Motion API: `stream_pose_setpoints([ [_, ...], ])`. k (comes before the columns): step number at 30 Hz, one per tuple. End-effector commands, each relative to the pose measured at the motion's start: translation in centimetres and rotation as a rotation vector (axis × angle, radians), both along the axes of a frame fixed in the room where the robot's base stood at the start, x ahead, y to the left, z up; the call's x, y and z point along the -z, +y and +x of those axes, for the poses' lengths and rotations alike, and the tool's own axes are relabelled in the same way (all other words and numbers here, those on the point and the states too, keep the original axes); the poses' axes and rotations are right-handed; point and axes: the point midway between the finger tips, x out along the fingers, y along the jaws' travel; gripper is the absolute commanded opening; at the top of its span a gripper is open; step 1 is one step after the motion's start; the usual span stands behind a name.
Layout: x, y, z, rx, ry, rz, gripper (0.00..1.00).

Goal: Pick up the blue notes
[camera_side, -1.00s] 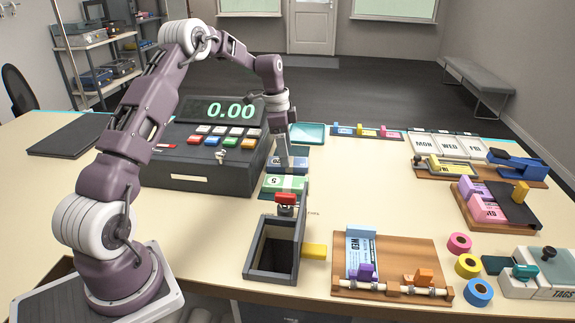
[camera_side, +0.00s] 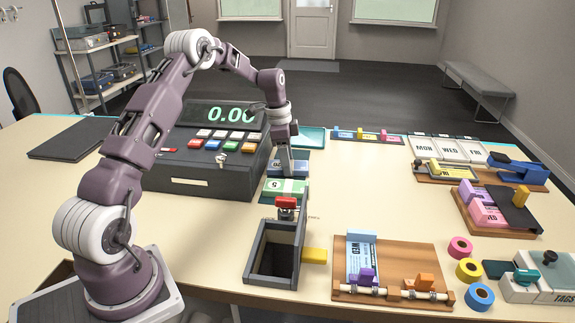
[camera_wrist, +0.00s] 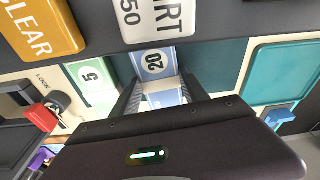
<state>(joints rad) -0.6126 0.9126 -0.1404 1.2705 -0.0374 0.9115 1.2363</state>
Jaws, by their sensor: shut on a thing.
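The blue notes (camera_side: 301,169) lie in a tray slot beside the cash register, behind the green notes (camera_side: 284,186). The fingers partly hide the notes in the side view. Whether they are off the tray I cannot tell.
The dark cash register (camera_side: 205,150) stands close on the left. A dark open box (camera_side: 250,262) with a red-handled part (camera_side: 286,203) is in front. A teal tray (camera_side: 311,137) lies behind.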

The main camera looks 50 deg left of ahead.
Motion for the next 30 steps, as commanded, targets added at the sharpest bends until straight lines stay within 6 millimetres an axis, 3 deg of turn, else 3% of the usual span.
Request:
stream_pose_setpoints([
  [5,-2.6,0.1,0.1,0.000,-0.005,0.003,0.12],
  [21,-16.0,0.1,0.1,-0.001,-0.004,0.003,0.12],
  [30,-19.4,0.0,0.1,0.000,-0.001,0.000,0.12],
])
